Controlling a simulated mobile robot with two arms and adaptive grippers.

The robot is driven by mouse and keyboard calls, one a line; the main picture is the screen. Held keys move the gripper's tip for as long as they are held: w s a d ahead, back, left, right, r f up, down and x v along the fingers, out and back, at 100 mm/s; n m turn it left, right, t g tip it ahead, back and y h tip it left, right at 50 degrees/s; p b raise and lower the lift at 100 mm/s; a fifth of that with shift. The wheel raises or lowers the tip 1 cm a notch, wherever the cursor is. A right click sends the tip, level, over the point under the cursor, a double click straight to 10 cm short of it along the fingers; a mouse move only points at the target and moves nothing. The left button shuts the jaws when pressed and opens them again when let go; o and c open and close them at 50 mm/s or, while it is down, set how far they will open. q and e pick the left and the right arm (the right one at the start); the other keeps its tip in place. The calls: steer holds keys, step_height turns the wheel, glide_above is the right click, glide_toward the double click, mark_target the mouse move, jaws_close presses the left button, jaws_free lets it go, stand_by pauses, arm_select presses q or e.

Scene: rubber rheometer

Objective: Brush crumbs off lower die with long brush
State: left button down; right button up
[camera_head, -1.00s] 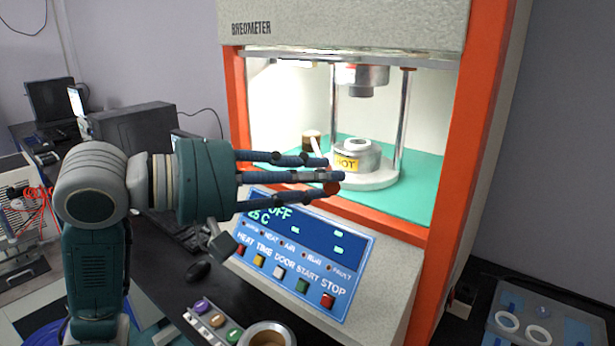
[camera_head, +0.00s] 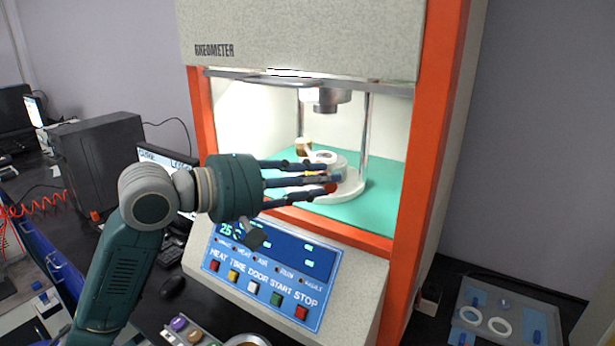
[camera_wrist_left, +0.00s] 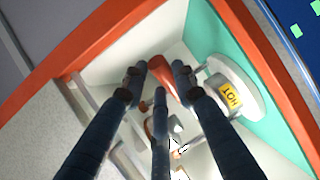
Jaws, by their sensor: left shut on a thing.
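The lower die (camera_head: 325,157) is a round metal block on a pale disc inside the rheometer. My fingers partly cover it in the head view. In the left wrist view the die (camera_wrist_left: 229,80) is right of my fingers, with a yellow HOT label. My left gripper (camera_head: 332,178) reaches in from the left, shut on the long brush, whose red-brown handle (camera_wrist_left: 163,80) shows between the fingers. The handle's red end (camera_head: 331,188) shows by the fingertips. A brown and pale piece (camera_head: 303,146), seemingly the brush head, is behind and left of the die. Contact and crumbs cannot be made out.
The orange rheometer frame (camera_head: 400,190) borders the opening, with the upper die (camera_head: 328,100) above and metal posts beside it. The button panel (camera_head: 262,272) slopes below. A tray with white rings (camera_head: 498,325) stands at the lower right.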

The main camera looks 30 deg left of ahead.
arm_select(q)
steer(key=w+f+p, duration=0.2)
steer(key=w, duration=0.4)
steer(key=shift+w+d+p, duration=0.25)
steer(key=shift+p, duration=0.1)
steer(key=shift+f, duration=0.3)
stand_by(0.8)
steer(key=shift+p, duration=3.1)
